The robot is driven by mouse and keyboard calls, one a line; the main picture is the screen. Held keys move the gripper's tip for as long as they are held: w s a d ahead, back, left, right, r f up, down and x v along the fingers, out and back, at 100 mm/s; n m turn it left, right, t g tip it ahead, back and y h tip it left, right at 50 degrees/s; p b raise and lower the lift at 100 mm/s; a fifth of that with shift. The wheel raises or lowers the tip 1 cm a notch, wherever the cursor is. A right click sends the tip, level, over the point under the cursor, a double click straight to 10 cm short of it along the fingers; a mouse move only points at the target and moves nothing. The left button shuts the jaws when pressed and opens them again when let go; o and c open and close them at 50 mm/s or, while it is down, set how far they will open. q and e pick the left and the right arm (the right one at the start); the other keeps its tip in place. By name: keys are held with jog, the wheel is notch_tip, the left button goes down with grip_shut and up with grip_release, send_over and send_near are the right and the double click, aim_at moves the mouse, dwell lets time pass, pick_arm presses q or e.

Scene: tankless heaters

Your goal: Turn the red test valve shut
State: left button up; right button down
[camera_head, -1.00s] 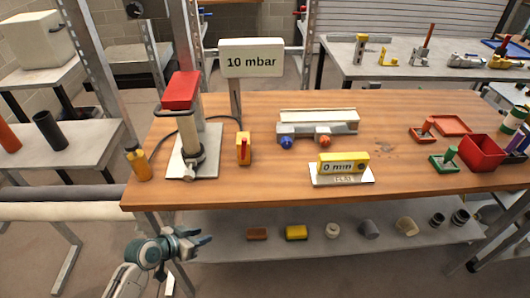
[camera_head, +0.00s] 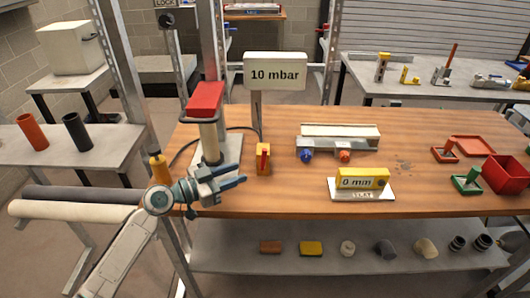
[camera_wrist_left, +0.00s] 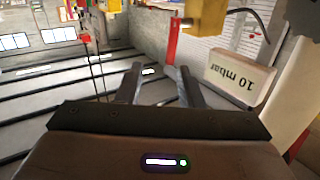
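The test valve (camera_head: 263,160) is a small yellow block with an upright red lever on its front, standing on the wooden bench. In the left wrist view, a yellow-orange block (camera_wrist_left: 205,18) with a red strip beside it shows at the top, beyond my fingers. My left gripper (camera_head: 242,174) is open and empty, left of the valve and apart from it, in front of the pump stand. Its two fingers (camera_wrist_left: 160,82) are spread in the left wrist view. My right gripper is in neither view.
The red-topped pump (camera_head: 207,105) stands behind my left gripper. A "10 mbar" sign (camera_head: 275,72) rises behind the valve. A yellow "0 min" timer (camera_head: 362,180) and a grey rail with blue and red knobs (camera_head: 338,143) lie to the right.

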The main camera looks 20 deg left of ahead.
aim_at(264, 152)
pick_arm(q)
jog(key=shift+t, duration=0.3)
jog(key=p+x, duration=0.1)
jog(key=x, duration=0.2)
jog(key=r+p+x, duration=0.1)
jog(key=p+x, duration=0.1)
jog(key=x, duration=0.1)
jog(key=w+a+r+p+x, duration=0.1)
jog(key=x, duration=0.3)
jog(key=shift+p, duration=0.35)
jog(key=shift+w+d+f, duration=0.2)
jog(key=shift+w+d, duration=0.1)
jog(key=shift+w, duration=0.05)
grip_shut()
